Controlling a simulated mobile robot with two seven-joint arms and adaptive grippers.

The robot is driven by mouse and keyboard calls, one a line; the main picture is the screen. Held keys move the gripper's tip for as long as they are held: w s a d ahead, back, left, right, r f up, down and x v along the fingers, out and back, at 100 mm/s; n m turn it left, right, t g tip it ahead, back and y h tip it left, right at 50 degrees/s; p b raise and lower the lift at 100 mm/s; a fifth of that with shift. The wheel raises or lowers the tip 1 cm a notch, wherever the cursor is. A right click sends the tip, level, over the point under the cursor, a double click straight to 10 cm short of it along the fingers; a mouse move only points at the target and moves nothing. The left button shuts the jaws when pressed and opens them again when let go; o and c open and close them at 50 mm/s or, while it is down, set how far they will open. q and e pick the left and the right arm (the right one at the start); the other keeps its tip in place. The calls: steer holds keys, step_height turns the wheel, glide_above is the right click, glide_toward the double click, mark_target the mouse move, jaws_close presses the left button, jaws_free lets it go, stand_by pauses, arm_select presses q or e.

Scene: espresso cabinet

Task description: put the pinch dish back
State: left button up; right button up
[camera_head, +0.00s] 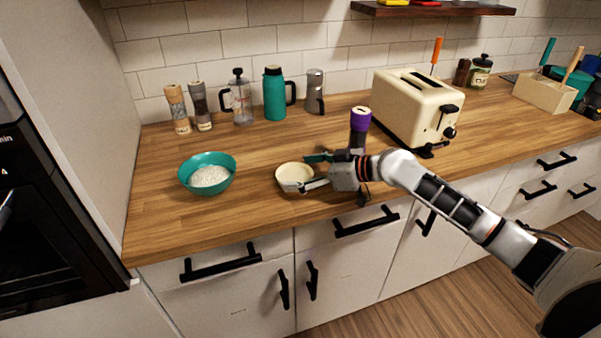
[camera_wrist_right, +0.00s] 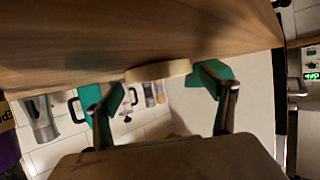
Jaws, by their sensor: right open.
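The pinch dish (camera_head: 293,176) is a small, shallow cream dish on the wooden counter, right of the teal bowl. It also shows in the right wrist view as a pale rim (camera_wrist_right: 158,70) between the fingers. My right gripper (camera_head: 305,172) is open at the dish's right side, with one fingertip at its far side and one at its near side. In the wrist view the open fingers (camera_wrist_right: 154,86) have teal pads on either side of the dish; I cannot tell whether they touch it. My left gripper is not in view.
A teal bowl of white contents (camera_head: 208,176) stands left of the dish. A purple-topped bottle (camera_head: 360,120) stands just behind my right wrist, with a cream toaster (camera_head: 410,105) beyond. Mills, a press, a teal flask (camera_head: 274,95) and a grey pot line the wall. Bare counter (camera_head: 250,145) lies between.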

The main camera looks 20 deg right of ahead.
steer(key=b+v, duration=0.1)
steer(key=v, duration=1)
steer(key=shift+s+f, duration=0.1)
steer(key=shift+s, duration=0.05)
steer(key=shift+s+d+r, duration=0.2)
steer(key=shift+d+r, duration=0.05)
